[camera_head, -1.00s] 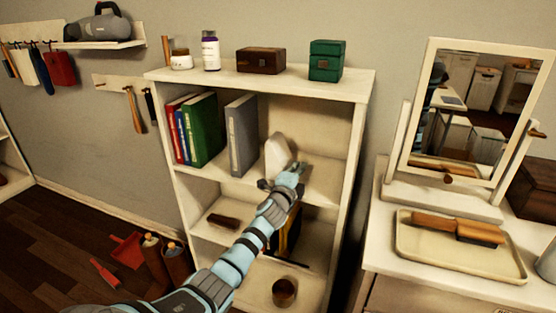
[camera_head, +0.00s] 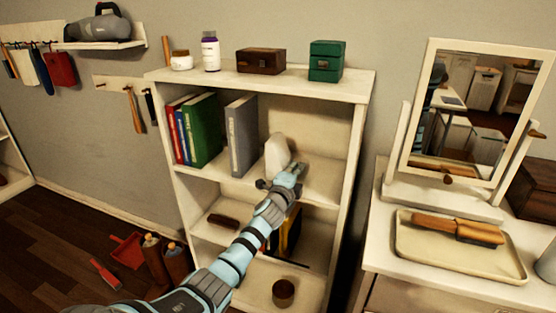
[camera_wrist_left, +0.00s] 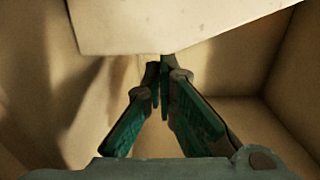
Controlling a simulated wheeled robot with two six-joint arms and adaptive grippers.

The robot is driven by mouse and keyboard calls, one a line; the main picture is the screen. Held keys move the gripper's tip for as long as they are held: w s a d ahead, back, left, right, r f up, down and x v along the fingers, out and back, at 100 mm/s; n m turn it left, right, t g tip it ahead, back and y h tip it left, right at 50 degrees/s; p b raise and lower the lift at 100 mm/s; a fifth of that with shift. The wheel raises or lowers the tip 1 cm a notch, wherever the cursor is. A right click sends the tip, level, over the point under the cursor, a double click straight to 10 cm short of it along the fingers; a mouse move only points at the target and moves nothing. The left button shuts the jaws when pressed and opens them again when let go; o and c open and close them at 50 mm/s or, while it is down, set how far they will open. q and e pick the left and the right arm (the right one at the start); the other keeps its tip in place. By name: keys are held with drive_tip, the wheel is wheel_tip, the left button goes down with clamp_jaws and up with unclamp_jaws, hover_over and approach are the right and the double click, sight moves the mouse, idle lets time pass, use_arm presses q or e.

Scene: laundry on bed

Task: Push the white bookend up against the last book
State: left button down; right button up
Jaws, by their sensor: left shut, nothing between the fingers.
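The white bookend (camera_head: 277,154) stands upright on the upper shelf of the white bookcase. The grey book (camera_head: 242,136) is the last book in the row, and a clear gap lies between it and the bookend. My left gripper (camera_head: 290,172) is shut and empty, at the right of the bookend and close to it. In the left wrist view the shut fingertips (camera_wrist_left: 161,72) are just under the pale bookend (camera_wrist_left: 170,22). I cannot tell whether they touch it. My right gripper is not in view.
The green book (camera_head: 202,130) and other books stand left of the grey one, with a gap between. The bookcase's right side panel (camera_head: 350,155) bounds the shelf. Its top holds a green box (camera_head: 326,62) and a brown box (camera_head: 261,61). A mirror (camera_head: 470,110) stands farther right.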

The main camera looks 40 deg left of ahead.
sight(269, 168)
use_arm(q)
drive_tip(key=shift+s+a, duration=0.15)
drive_tip(key=shift+a, duration=0.3)
drive_tip(key=shift+s+a, duration=0.2)
drive_tip(key=shift+a, duration=0.35)
drive_tip(key=shift+s+a, duration=0.1)
drive_tip(key=shift+a, duration=0.15)
drive_tip(key=shift+s+a+p, duration=0.2)
drive_tip(key=shift+a+p, duration=0.1)
drive_tip(key=shift+a, duration=0.3)
drive_tip(key=shift+s+a, duration=0.15)
drive_tip(key=shift+a, duration=0.2)
drive_tip(key=shift+s+a, duration=0.15)
drive_tip(key=shift+a, duration=0.3)
drive_tip(key=shift+s+a, duration=0.1)
drive_tip(key=shift+a, duration=0.25)
drive_tip(key=shift+s+a, duration=0.2)
drive_tip(key=shift+a, duration=0.3)
drive_tip(key=shift+s+a+p, duration=0.1)
drive_tip(key=shift+a+p, duration=0.2)
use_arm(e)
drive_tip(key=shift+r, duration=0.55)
